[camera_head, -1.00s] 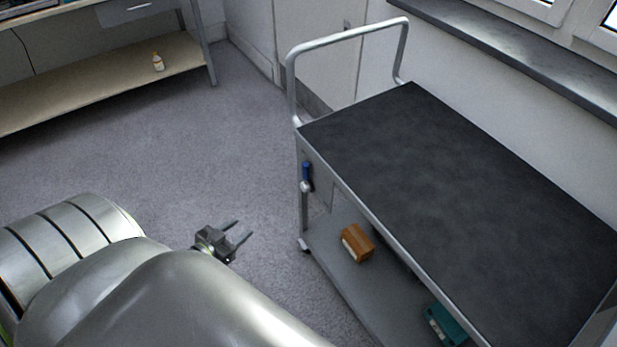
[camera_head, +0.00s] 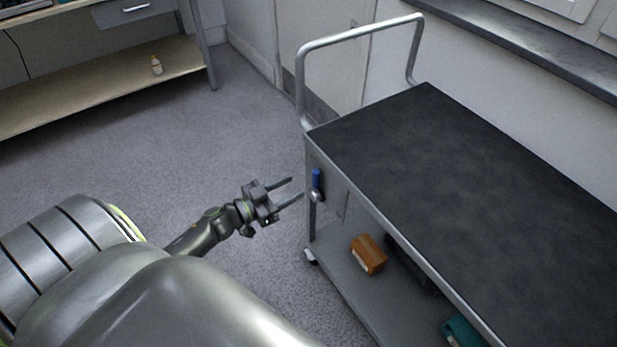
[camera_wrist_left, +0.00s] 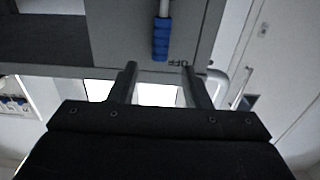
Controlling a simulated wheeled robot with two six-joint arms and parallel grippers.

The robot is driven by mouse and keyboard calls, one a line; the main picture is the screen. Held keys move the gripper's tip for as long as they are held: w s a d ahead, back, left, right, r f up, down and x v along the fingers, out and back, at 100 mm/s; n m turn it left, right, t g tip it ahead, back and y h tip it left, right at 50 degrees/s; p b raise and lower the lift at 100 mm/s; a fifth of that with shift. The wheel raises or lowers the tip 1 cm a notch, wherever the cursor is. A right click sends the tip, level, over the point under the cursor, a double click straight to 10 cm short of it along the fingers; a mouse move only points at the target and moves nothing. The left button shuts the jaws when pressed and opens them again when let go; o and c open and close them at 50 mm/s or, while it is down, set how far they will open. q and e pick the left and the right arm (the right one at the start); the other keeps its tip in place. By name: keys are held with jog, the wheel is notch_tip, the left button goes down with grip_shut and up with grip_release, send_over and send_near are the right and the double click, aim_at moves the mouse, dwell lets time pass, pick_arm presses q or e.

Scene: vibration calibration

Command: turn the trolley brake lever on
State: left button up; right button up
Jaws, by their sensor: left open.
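The trolley (camera_head: 470,170) has a dark top and a grey frame, and stands at the right in the head view. Its brake lever (camera_head: 316,180) has a blue grip and points up from a silver pivot on the trolley's near left end. In the left wrist view the lever's blue grip (camera_wrist_left: 161,38) appears upside down, with an "OFF" label (camera_wrist_left: 178,62) beside its end. My left gripper (camera_head: 291,190) is open and empty, just left of the lever. Its two fingers (camera_wrist_left: 158,80) point toward the lever and do not appear to touch it. My right gripper is not in view.
A brown box (camera_head: 368,254) and a teal box (camera_head: 462,332) sit on the trolley's lower shelf (camera_head: 345,275). A handle rail (camera_head: 360,35) rises at the trolley's far end. A workbench shelf (camera_head: 100,83) stands at upper left. The floor between is clear.

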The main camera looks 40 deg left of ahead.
aim_at(313, 176)
pick_arm(q)
jog(key=x, duration=0.6)
jog(key=shift+w+d, duration=0.1)
jog(key=shift+w, duration=0.05)
grip_shut()
